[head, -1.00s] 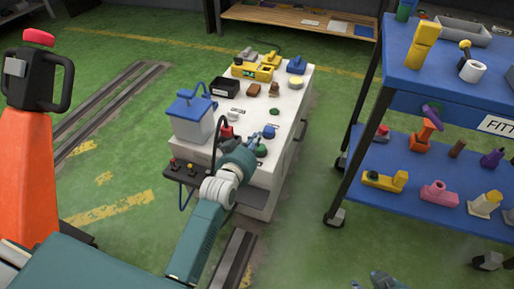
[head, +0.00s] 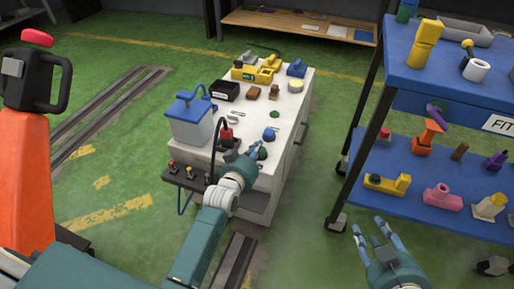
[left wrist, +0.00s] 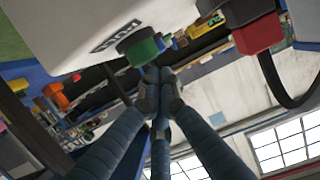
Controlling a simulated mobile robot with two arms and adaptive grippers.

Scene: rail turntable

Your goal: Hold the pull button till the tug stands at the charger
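In the head view the green button (head: 263,153) is near the cabinet's front right edge. My left gripper (head: 257,150) is just left of it, fingers drawn together and nothing seen between them. In the left wrist view the fingertips (left wrist: 158,82) are close to the button; I cannot tell if they touch. My right gripper (head: 376,235) is open and empty at the lower right. I cannot surely pick out the tug or the charger.
A blue-lidded box (head: 190,118) stands on the cabinet's left. An orange post with a black handle (head: 28,170) is at left. A blue shelf cart (head: 400,190) stands at right.

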